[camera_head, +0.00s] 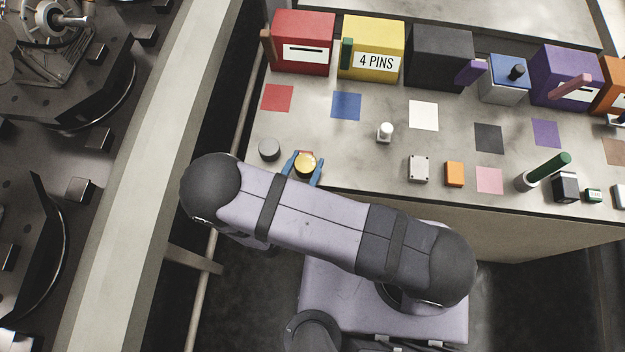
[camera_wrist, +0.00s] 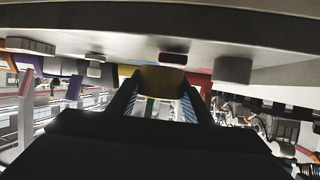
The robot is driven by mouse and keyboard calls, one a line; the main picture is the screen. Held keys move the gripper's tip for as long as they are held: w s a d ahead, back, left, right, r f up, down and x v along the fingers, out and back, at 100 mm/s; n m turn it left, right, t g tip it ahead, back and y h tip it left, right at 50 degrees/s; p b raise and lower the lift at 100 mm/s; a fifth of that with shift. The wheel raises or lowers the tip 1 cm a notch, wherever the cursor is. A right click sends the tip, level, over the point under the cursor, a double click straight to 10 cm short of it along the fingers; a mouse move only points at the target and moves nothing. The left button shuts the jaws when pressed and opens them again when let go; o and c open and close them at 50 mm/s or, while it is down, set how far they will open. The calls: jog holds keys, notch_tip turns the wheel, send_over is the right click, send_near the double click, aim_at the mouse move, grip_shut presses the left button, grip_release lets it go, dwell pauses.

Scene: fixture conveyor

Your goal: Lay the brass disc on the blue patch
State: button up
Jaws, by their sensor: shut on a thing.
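The brass disc (camera_head: 305,163) is yellow and round. It sits between the two blue fingers of my gripper (camera_head: 304,168), near the front left edge of the bench. My gripper is shut on it. In the wrist view, which looks upside down, the disc (camera_wrist: 162,80) shows between both fingers (camera_wrist: 160,98); whether it touches the bench I cannot tell. The blue patch (camera_head: 346,106) is a flat square on the bench, bare, farther back and to the right of the disc, in front of the yellow box.
A grey round piece (camera_head: 269,149) stands just left of my gripper. A small reddish thing shows just behind the disc. A white knob (camera_head: 385,131) stands right of the way to the blue patch. Red (camera_head: 303,42) and yellow (camera_head: 371,48) boxes line the back.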

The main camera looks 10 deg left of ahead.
jog(key=shift+n+y, duration=0.7)
jog(key=shift+y, duration=0.1)
jog(key=w+b, duration=0.2)
jog(key=w, duration=0.4)
jog(key=w+b, duration=0.2)
jog(key=w, duration=0.4)
jog(key=shift+w+d+r, duration=0.15)
jog(key=shift+w+r, duration=0.05)
jog(key=shift+w, duration=0.2)
jog(key=shift+n+y, duration=0.5)
jog(key=shift+y, duration=0.1)
jog(key=w+d, duration=0.1)
jog(key=w, duration=0.1)
jog(key=w+d+r+b, duration=0.1)
jog(key=w, duration=0.1)
jog(key=w+d+b, duration=0.1)
jog(key=w, duration=0.1)
jog(key=shift+w+r, duration=0.15)
jog(key=shift+r, duration=0.15)
notch_tip(320, 180, up, 2)
jog(key=n+y+b, duration=0.1)
jog(key=b, duration=0.1)
send_over(346, 105)
jog(key=a, duration=0.1)
jog(key=shift+s, duration=0.3)
jog(key=shift+w+d+r+b, duration=0.3)
jog(key=shift+w+d+r, duration=0.1)
jog(key=shift+d, duration=0.15)
jog(key=shift+f, duration=0.1)
